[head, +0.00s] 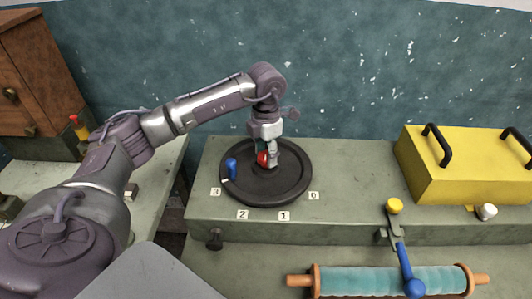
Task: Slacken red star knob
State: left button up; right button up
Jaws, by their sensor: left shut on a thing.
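The red star knob (262,159) sits at the middle of a round black dial (240,192) on the grey-green bench. My left gripper (266,155) comes down on it from above and is shut on it. The gripper covers part of the knob, so its star shape is hard to make out. A blue peg (231,168) stands at the left of the dial. Number labels 0, 1, 2 and 3 lie around the dial's front rim. My right gripper is not in view.
A yellow box with black handles (460,170) stands at the right. A brown wooden cabinet (35,75) stands at the left. The bench right of the dial is clear.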

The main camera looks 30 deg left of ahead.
aim_at(266, 155)
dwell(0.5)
pick_arm(q)
jog(key=o, duration=1.2)
jog(key=shift+c, duration=0.2)
notch_tip(266, 155, up, 12)
